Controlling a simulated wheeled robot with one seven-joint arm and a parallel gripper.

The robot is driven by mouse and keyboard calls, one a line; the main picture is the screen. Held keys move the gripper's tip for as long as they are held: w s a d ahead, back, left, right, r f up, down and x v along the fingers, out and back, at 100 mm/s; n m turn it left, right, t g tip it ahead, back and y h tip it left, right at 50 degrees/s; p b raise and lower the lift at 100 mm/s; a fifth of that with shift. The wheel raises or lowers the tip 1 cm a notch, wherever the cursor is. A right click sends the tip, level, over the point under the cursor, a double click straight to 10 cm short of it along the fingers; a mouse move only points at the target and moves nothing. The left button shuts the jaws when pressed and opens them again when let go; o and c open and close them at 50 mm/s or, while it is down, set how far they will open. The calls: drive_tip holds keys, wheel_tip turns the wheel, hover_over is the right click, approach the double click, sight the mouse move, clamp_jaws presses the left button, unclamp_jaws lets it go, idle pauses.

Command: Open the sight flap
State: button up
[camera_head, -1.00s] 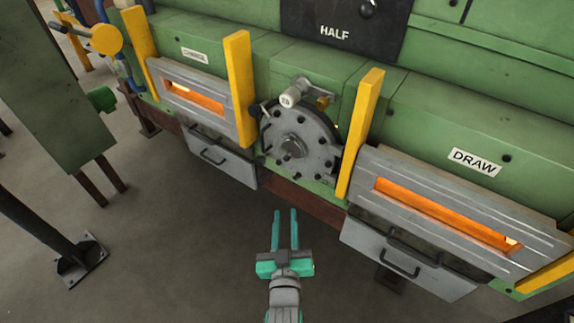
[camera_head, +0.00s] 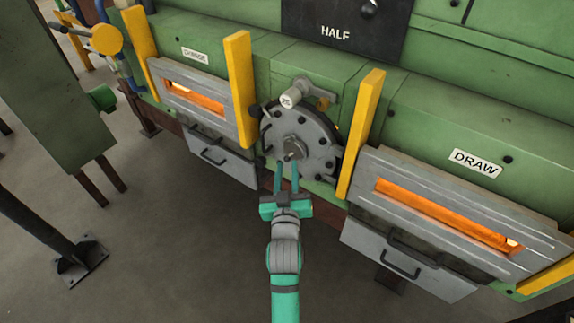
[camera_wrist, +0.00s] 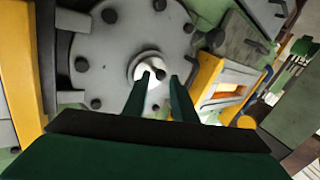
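A round grey bolted plate (camera_head: 318,142) is set in the green furnace front between two yellow posts; I cannot tell for sure whether it is the sight flap. In the wrist view the plate (camera_wrist: 110,45) fills the upper middle, with the pale hub (camera_wrist: 152,67) behind the fingertips. My gripper (camera_head: 286,164) is just below the hub in the head view. Its two fingers are apart with nothing seen held; contact with the hub is unclear.
A white-ended cylinder on a bracket (camera_head: 293,97) sits above the plate. Yellow posts (camera_head: 241,90) and (camera_head: 360,133) flank it. Glowing slots marked CHARGE (camera_head: 195,97) and DRAW (camera_head: 445,214) lie left and right.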

sight(289, 154)
drive_tip(key=shift+w, duration=1.1)
drive_tip(key=c, duration=0.6)
clamp_jaws()
